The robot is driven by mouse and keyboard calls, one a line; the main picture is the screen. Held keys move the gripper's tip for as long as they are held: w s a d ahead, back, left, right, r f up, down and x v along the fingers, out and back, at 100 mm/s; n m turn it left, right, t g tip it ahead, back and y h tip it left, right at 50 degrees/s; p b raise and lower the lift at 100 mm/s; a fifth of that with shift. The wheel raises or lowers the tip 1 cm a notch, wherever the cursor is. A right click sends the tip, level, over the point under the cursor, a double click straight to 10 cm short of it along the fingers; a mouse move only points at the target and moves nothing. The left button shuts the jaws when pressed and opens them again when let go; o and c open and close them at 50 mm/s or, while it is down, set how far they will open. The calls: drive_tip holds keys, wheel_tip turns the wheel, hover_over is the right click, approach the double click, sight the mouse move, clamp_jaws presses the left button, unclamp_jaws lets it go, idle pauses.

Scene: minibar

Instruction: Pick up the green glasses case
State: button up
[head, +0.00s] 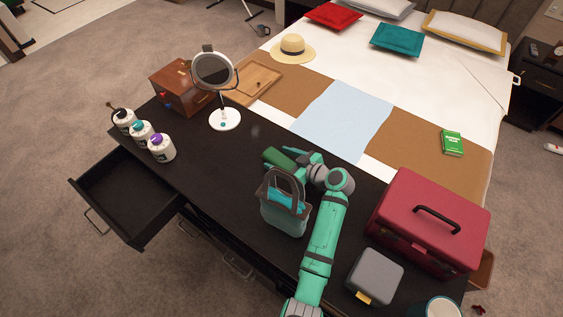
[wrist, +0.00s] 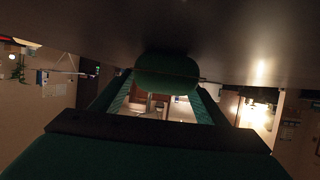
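The green glasses case (head: 279,158) is a dark green rounded case over the black desk, just behind the teal handbag. In the wrist view the case (wrist: 166,75) fills the gap between the ends of my two fingers. My gripper (wrist: 166,88) appears shut on it, with a finger against each side. In the head view my gripper is partly hidden behind the bag's handles and my own wrist. The dark desk top (wrist: 230,35) is close beside the case in the wrist view; I cannot tell whether they touch.
The teal handbag (head: 284,215) stands directly in front of my gripper. A red toolbox (head: 430,215) and grey box (head: 375,275) stand at the right. A round mirror (head: 213,70), wooden box (head: 180,88) and several bottles (head: 161,148) are left. An open drawer (head: 125,195) juts out. The desk's left middle is clear.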

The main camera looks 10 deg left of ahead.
drive_tip(key=c, duration=1.1)
drive_tip(key=shift+r, duration=0.1)
